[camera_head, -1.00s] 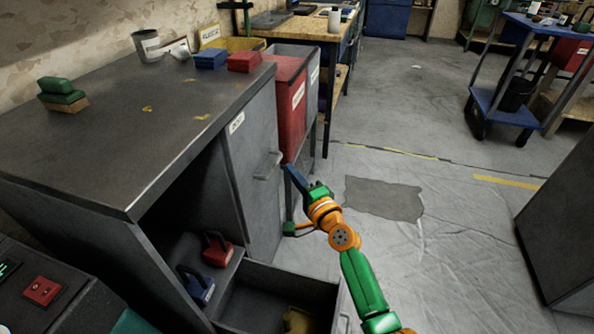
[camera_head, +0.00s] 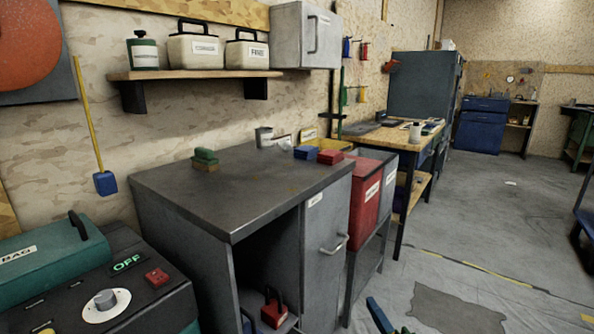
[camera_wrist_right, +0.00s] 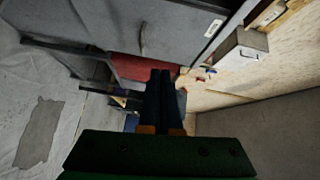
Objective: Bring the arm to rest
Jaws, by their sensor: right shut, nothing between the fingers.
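My right gripper (camera_head: 378,316) shows only as a blue fingertip at the bottom edge of the head view, over the floor in front of the cabinet. The rest of my right arm is below the picture. In the right wrist view its two dark blue fingers (camera_wrist_right: 165,100) lie together, shut with nothing between them. The wrist view is turned on its side. My left gripper is in neither view.
A grey cabinet (camera_head: 240,205) stands at left centre, its left compartment open with a red padlock-like block (camera_head: 274,312) inside. A red bin (camera_head: 366,200) and a workbench (camera_head: 405,145) stand beyond it. A control panel (camera_head: 110,295) is at lower left. Floor on the right is clear.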

